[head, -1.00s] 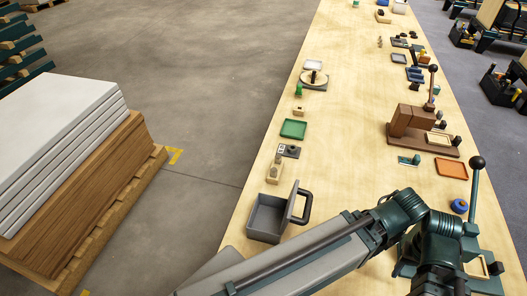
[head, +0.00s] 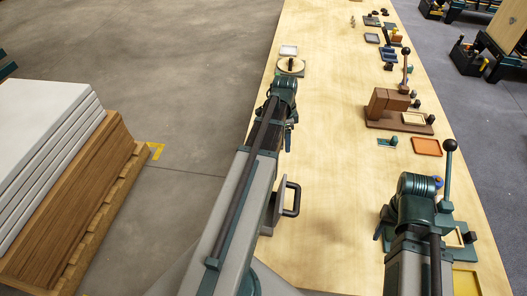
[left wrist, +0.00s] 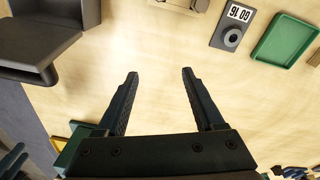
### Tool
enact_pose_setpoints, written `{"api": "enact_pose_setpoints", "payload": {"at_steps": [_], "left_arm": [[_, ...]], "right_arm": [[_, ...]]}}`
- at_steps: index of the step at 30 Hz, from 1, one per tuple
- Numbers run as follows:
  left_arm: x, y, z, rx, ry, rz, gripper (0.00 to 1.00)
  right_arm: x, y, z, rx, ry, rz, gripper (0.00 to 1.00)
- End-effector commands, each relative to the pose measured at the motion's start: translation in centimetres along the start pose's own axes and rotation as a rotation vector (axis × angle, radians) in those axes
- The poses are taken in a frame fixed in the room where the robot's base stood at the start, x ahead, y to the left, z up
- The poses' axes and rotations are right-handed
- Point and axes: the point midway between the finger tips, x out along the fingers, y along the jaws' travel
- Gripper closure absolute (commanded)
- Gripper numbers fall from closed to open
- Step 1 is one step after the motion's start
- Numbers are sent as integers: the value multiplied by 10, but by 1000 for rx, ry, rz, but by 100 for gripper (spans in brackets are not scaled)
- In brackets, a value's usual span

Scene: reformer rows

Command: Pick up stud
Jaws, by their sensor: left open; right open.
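In the head view my left arm covers this part of the bench, and my left gripper (head: 289,138) shows only partly. My right gripper (head: 383,226) is at the bench's right side, mostly hidden by its own arm.
A green tray (left wrist: 285,40) lies right of the plate. A brown lever fixture (head: 388,104) and orange tray (head: 427,147) stand right. The bench middle (head: 335,150) is clear.

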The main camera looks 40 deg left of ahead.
Motion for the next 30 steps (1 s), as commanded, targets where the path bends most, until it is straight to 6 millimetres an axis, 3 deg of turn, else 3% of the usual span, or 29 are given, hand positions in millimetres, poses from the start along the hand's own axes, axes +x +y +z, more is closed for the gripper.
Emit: {"api": "enact_pose_setpoints", "payload": {"at_steps": [1,3,9,20,30], "left_arm": [[-9,-21,17,13,12,-2,30],[-15,-39,36,44,25,-7,30],[-24,-67,73,104,49,-19,30],[-21,-72,82,123,53,-22,30],[19,-73,80,123,53,-22,30]], "right_arm": [[-7,1,0,0,0,0,50],[-11,1,1,0,0,0,50],[-16,2,1,0,0,0,50],[-12,1,1,0,0,0,50],[27,-3,-2,1,0,0,50]]}}
